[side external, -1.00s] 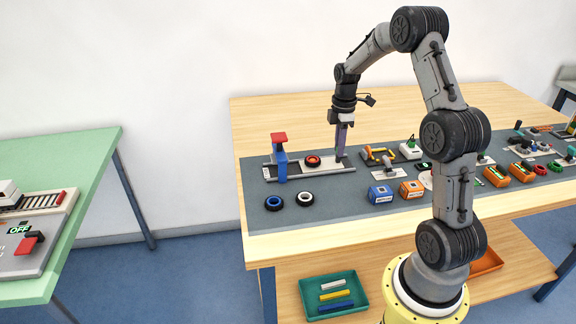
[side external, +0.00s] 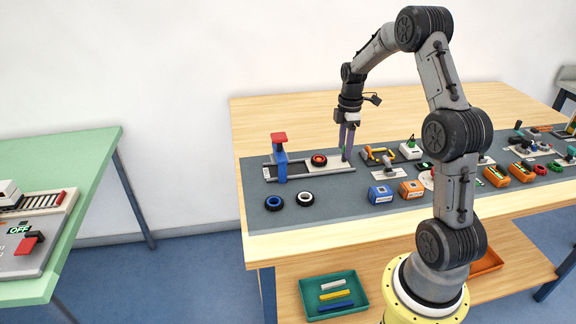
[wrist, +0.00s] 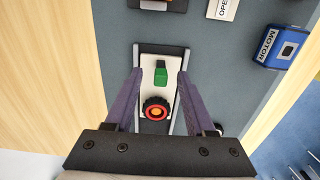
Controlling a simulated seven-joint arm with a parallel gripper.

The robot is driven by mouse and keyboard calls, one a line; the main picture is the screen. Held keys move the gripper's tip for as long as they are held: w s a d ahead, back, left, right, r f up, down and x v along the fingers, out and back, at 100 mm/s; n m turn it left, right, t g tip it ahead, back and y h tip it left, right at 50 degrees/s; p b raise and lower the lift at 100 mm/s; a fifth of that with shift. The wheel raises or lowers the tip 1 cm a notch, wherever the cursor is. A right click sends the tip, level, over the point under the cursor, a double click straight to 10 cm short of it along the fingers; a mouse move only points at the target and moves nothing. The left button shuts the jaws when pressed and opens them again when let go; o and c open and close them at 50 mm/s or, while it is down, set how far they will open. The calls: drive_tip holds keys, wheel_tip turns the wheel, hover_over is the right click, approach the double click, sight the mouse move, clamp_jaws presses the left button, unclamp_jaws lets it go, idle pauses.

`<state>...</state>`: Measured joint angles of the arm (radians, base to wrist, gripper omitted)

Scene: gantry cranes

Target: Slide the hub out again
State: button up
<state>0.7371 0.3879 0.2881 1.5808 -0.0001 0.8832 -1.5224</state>
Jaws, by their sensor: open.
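The red hub (side external: 319,160) sits inside a black tyre on the pale sliding plate (side external: 338,166), to the right of the blue press with its red top (side external: 279,140). In the wrist view the hub (wrist: 156,111) lies near the middle, with a green upright handle (wrist: 161,75) beyond it on the plate. My gripper (side external: 346,159) is low over the plate's right end. In the wrist view its two purple fingers (wrist: 160,72) are spread apart, one on each side of the handle, with gaps showing.
A blue-centred ring (side external: 274,203) and a white-centred ring (side external: 305,198) lie on the grey mat in front. A blue MOTOR box (wrist: 284,46) and an orange box (side external: 412,189) stand to the right. The mat between the rings and the boxes is clear.

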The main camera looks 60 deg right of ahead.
drive_tip(key=shift+r, duration=3.5)
drive_tip(key=shift+a, duration=0.1)
